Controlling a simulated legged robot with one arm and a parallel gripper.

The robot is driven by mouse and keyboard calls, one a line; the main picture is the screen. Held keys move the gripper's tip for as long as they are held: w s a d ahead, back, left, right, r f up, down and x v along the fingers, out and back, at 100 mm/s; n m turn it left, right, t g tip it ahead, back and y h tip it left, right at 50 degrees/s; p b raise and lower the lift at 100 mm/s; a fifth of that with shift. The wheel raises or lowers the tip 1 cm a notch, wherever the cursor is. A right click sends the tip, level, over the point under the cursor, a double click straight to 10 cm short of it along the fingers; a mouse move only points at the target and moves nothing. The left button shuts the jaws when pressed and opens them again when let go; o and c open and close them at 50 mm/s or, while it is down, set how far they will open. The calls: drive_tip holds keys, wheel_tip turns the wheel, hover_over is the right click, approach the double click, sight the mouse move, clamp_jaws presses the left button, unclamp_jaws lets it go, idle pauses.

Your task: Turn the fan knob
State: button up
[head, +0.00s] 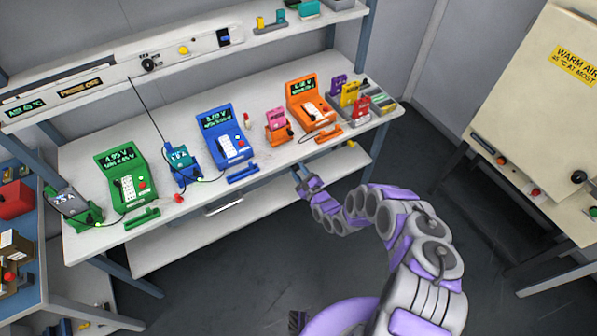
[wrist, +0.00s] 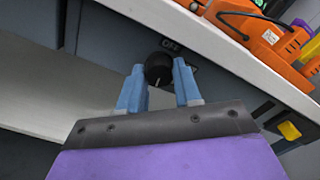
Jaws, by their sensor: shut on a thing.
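A round black knob (wrist: 158,70) with a pale pointer line sits on the dark panel under the bench's front edge, beneath a label reading OFF. I take it to be the fan knob; the word fan is not readable. My gripper (wrist: 159,65) has its two blue fingers on either side of the knob, shut on it. The pointer line points down, away from the label. In the head view my gripper (head: 300,173) is at the bench's front edge, and the knob cannot be made out there.
The white bench (head: 95,205) carries green, blue and orange meters. An orange device (wrist: 265,38) and a cable lie above the knob. A yellow part (wrist: 290,131) sticks out right of it. A cream warm-air cabinet (head: 535,100) stands at the right. Floor in front is clear.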

drive_tip(key=shift+s+f+m, duration=0.1)
drive_tip(key=shift+f+m, duration=0.2)
drive_tip(key=shift+m, duration=0.8)
drive_tip(key=o, duration=0.8)
drive_tip(key=shift+o, duration=1.2)
drive_tip(key=shift+r, duration=0.2)
drive_tip(key=v, duration=1.7)
drive_tip(key=shift+d, duration=0.2)
